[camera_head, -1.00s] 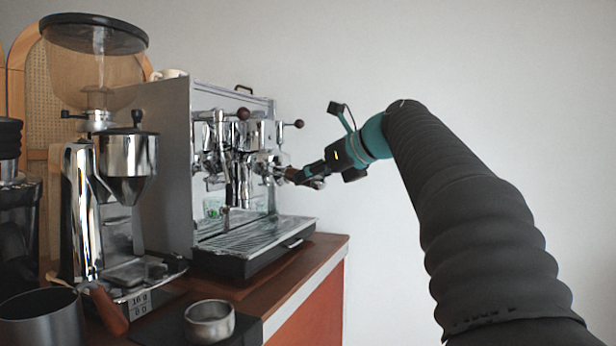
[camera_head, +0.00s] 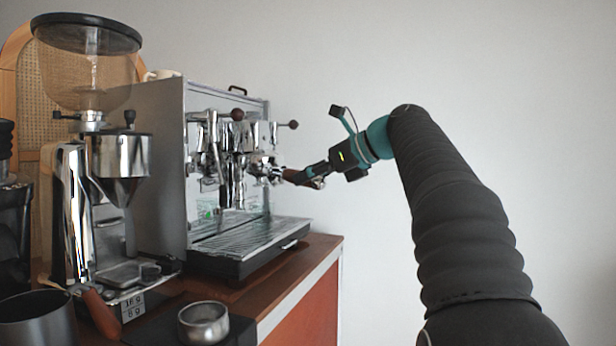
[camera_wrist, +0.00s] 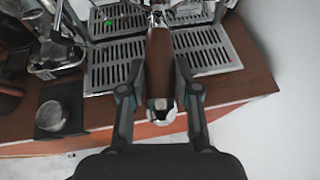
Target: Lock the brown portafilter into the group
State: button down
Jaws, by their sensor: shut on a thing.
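The espresso machine (camera_head: 228,165) stands on the wooden counter, its group (camera_head: 262,160) at the right end of its front. The brown portafilter's handle (camera_wrist: 159,62) points from the machine toward my wrist in the wrist view. My gripper (camera_head: 303,178) is shut on this handle, with one finger on each side in the wrist view (camera_wrist: 158,92). The handle's brown end also shows in the head view (camera_head: 291,175). The metal head of the portafilter is at the group, but whether it is seated or locked there I cannot tell.
The drip tray (camera_head: 250,240) lies below the group. A grinder (camera_head: 95,170) stands at the left, with another wooden handle (camera_head: 101,312) near its base. A small metal cup (camera_head: 203,322) sits on a dark mat at the front. Right of the counter is free room.

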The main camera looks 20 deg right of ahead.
dwell(0.3)
jog(key=shift+w+d+n+g+y, duration=0.5)
jog(key=shift+d+n+g, duration=0.05)
jog(key=shift+n+g, duration=0.05)
jog(key=shift+w+d+r+n+g+y, duration=0.1)
jog(key=shift+w+d+n+g+y, duration=0.3)
jog(key=shift+w+n+y, duration=0.25)
jog(key=shift+s, duration=0.1)
